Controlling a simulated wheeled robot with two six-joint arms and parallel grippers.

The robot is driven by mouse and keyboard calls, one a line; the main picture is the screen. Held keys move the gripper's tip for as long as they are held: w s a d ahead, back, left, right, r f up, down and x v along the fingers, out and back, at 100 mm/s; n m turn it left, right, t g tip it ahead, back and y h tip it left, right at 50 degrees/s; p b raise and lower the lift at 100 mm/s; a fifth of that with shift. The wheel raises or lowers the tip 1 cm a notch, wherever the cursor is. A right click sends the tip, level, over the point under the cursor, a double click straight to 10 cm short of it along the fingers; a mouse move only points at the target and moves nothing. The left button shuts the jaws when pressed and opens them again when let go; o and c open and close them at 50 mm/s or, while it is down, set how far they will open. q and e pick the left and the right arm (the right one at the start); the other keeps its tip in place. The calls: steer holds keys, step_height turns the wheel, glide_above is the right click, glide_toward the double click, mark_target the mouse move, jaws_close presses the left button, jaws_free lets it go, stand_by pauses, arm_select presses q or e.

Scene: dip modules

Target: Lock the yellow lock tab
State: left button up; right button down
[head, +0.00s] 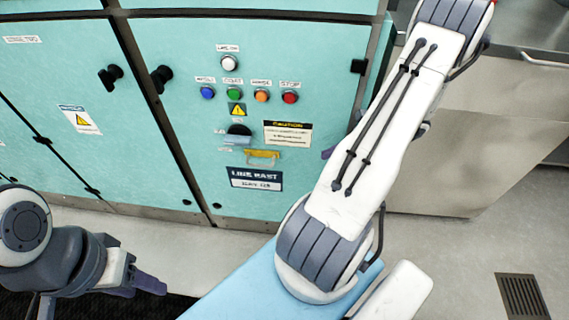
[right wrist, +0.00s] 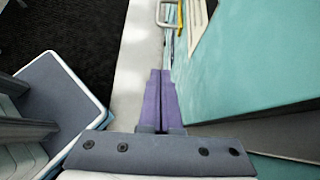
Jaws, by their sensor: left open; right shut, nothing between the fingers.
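In the head view my right arm hides most of that gripper. My left gripper (head: 150,284) is open at the lower left, away from the cabinet.
The door carries a white button (head: 229,63) above a row of blue, green, orange and red buttons, with a black latch (head: 162,78) at its left edge. A grey metal counter (head: 470,130) stands at right. Floor is open in front of the cabinet.

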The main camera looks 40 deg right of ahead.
arm_select(q)
steer(key=shift+f+b, duration=0.65)
steer(key=shift+f, duration=0.05)
arm_select(e)
steer(key=x, duration=0.4)
steer(key=w+r+x, duration=0.1)
steer(key=x, duration=0.4)
steer(key=a+r+x, duration=0.1)
steer(key=x, duration=0.4)
steer(key=shift+w+a+r, duration=0.15)
steer(key=shift+w, duration=0.1)
